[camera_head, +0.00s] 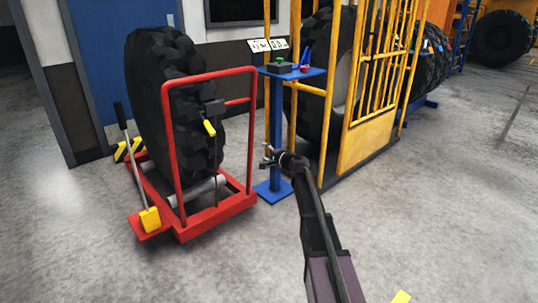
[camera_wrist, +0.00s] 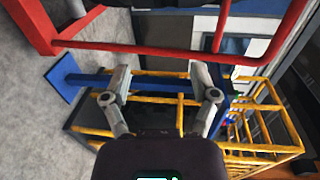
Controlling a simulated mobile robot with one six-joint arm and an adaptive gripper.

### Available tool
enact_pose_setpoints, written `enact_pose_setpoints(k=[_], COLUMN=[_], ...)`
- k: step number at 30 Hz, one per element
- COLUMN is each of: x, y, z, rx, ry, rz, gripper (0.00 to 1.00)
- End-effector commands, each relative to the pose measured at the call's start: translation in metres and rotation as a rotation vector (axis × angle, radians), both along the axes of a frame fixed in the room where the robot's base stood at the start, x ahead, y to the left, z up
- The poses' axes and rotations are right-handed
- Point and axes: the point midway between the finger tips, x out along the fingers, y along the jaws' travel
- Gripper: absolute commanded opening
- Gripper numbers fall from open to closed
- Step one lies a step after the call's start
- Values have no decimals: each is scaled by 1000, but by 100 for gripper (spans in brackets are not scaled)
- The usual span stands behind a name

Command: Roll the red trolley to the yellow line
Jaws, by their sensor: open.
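The red trolley (camera_head: 222,212) stands at left centre in the head view, with a large black tyre (camera_head: 150,85) upright on it and a tall red tube handle frame on its near side. My gripper (camera_head: 268,157) is just right of the frame. In the wrist view my gripper (camera_wrist: 160,70) is open and empty; a red trolley bar (camera_wrist: 165,50) crosses just beyond the fingertips, not between them. A small yellow patch (camera_head: 401,297) shows on the floor at the bottom edge; I cannot tell if it is the yellow line.
A blue pedestal (camera_head: 275,140) with buttons stands close behind my gripper. A yellow cage (camera_head: 375,110) with tyres is to its right. A blue door (camera_head: 105,50) is behind. The floor in front and right is clear.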

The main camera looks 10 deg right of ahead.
Motion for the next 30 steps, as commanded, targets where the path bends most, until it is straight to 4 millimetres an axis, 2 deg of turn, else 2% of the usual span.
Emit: enact_pose_setpoints(k=[8,9,11,15,16,17,23,30], x=[1,0,0,0,0,1,5,16], y=[1,1,1,0,1,1,13,48], z=[0,0,0,0,0,0,-4,-17], rx=[0,0,0,-1,-2,-5,-71,-288], ry=[0,0,0,0,0,1,14,50], rz=[0,0,0,0,0,2,18,69], gripper=[76,73,56,14,5,0,0,0])
